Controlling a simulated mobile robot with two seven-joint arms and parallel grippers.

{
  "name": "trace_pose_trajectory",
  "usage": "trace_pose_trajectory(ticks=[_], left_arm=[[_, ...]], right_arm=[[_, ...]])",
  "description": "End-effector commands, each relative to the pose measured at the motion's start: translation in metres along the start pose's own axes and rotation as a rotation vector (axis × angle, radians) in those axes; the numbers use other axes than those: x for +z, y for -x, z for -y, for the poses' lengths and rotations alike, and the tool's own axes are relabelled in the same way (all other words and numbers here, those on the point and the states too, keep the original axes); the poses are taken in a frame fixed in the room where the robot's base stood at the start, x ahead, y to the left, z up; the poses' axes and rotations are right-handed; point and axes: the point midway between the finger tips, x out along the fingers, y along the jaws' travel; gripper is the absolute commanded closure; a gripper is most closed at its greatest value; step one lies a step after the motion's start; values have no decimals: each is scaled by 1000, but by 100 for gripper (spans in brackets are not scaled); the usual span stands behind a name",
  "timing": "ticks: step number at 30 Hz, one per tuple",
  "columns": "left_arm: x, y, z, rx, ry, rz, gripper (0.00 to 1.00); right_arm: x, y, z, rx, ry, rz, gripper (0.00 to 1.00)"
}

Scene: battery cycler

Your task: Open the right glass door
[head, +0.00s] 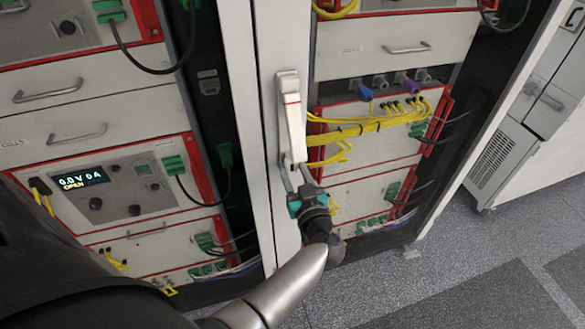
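The right glass door's white frame (268,195) runs down the middle of the head view. A pale, upright lever handle (290,120) is mounted on it. The door looks closed, and the equipment behind it shows through. My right gripper is not in view.
Behind the right door are shelves with yellow cables (375,125). Left of the frame is a bay with a lit display (82,178). A white cabinet (520,140) stands at the far right. The grey floor (480,255) at lower right is clear.

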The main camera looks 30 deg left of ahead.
Motion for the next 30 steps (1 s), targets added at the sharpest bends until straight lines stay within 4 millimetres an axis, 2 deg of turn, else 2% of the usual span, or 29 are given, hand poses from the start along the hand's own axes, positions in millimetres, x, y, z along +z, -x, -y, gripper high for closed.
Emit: trace_pose_trajectory(ticks=[1, 7, 30], left_arm=[[0, 0, 0, 0, 0, 0, 79], [0, 0, 0, 1, 0, 0, 100], [0, 0, 0, 1, 0, 1, 100]], right_arm=[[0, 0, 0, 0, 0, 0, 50], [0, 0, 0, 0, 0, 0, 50], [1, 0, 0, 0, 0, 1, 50]])
